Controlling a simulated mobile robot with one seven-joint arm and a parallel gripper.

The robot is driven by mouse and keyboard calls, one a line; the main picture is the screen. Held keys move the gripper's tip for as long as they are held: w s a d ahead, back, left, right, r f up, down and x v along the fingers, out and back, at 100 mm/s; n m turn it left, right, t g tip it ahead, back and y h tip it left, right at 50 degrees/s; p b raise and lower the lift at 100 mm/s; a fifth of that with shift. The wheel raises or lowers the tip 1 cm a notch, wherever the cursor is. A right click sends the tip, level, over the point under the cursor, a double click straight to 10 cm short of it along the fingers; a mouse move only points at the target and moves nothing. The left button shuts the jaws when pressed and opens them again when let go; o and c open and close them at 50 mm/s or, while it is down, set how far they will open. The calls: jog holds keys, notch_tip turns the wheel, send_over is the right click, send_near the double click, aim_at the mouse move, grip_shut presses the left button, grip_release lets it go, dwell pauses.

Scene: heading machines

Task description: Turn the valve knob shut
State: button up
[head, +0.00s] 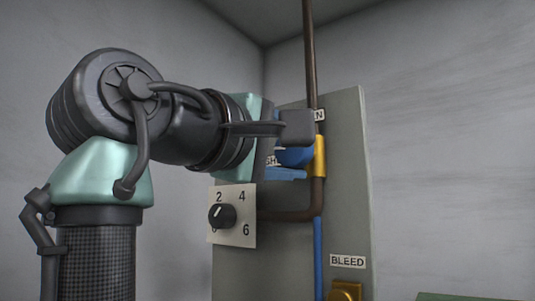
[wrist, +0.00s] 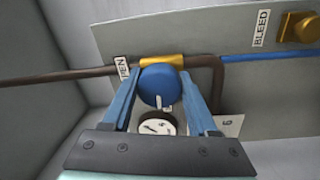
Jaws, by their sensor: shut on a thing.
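The valve knob is round and blue in the wrist view (wrist: 160,84), on a brass valve body (wrist: 163,61) in a brown pipe. A white mark on the knob points down in that view, toward a mostly covered label. My gripper (wrist: 158,78) has one blue finger on each side of the knob and is shut on it. In the head view the knob (head: 295,156) is partly hidden by my gripper (head: 297,153). A partly covered label reading "SH" (head: 270,160) lies left of the knob. A label ending in "N" (head: 319,115) is above it.
A grey panel (head: 345,200) carries the pipe. A white plate (head: 247,213) with a black dial (head: 222,215) sits below my gripper. A "BLEED" label (head: 348,261) and a brass fitting (head: 345,291) are lower down.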

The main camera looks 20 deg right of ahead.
jog(key=shift+r+n, duration=0.1)
jog(key=shift+n, duration=0.4)
jog(key=o, duration=1.4)
jog(key=shift+c, duration=0.2)
jog(key=shift+s+a+f+b, duration=0.2)
jog(key=shift+s+a+b, duration=0.1)
jog(key=shift+a+b, duration=0.1)
jog(key=b+v, duration=0.5)
jog(key=v, duration=0.7)
